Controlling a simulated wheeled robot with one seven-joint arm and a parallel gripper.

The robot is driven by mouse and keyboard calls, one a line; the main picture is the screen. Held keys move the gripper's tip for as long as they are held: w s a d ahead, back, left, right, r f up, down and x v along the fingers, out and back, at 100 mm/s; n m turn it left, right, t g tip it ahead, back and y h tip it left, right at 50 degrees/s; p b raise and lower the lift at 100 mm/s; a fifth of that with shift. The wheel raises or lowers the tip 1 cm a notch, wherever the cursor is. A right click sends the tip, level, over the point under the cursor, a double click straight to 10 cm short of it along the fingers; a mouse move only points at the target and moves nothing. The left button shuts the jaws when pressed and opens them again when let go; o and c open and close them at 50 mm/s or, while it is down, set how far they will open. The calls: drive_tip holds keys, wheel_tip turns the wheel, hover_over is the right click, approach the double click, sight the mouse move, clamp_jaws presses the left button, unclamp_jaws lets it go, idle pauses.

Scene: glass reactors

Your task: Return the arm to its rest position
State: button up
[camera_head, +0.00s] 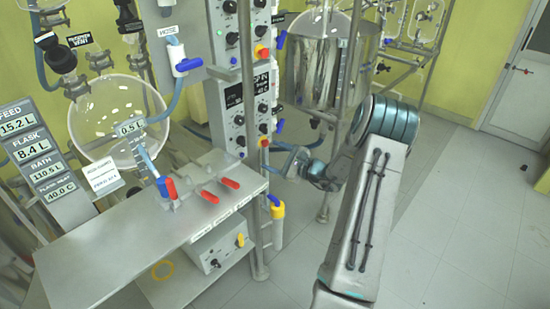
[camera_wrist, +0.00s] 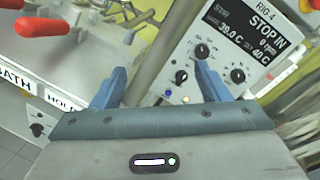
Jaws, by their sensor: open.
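My arm (camera_head: 370,215) reaches from the lower right of the head view up to a bent joint, with its wrist turned left. My gripper (camera_head: 285,158) is at its far end, in front of the control column's lower part. In the wrist view my gripper (camera_wrist: 160,88) shows two blue fingers spread wide apart. Nothing is held between them. A control panel (camera_wrist: 240,50) with a display reading RIG 4 and several black knobs is beyond the fingers. Part of the gripper's far side is hidden in the head view.
A steel bench (camera_head: 120,255) with red-handled valves (camera_head: 210,196) is at left. The control column (camera_head: 240,95) stands close to the gripper. Glass vessels (camera_head: 115,115) and a jacketed reactor (camera_head: 318,65) are nearby.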

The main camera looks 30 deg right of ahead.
drive_tip(key=shift+a, duration=0.1)
idle(0.3)
drive_tip(key=s+a+r+n+g+y, duration=0.1)
drive_tip(key=s+a+r+n+g, duration=0.25)
drive_tip(key=a, duration=0.35)
drive_tip(key=s+a+r+n+g, duration=0.2)
drive_tip(key=s+a+n+g, duration=0.25)
drive_tip(key=a, duration=0.25)
drive_tip(key=s+a+r+n+g+y, duration=0.1)
drive_tip(key=s+a+r+n+g, duration=0.25)
drive_tip(key=a, duration=0.35)
drive_tip(key=s+r+n+h+p, duration=0.1)
drive_tip(key=s+n+h, duration=0.4)
drive_tip(key=s, duration=0.5)
drive_tip(key=s+r+n+h+p, duration=0.1)
drive_tip(key=s+r+n+h, duration=0.3)
drive_tip(key=s, duration=0.6)
drive_tip(key=n+g+h, duration=0.1)
drive_tip(key=n, duration=0.1)
drive_tip(key=shift+s+n, duration=0.2)
drive_tip(key=shift+n, duration=0.15)
drive_tip(key=shift+d, duration=0.1)
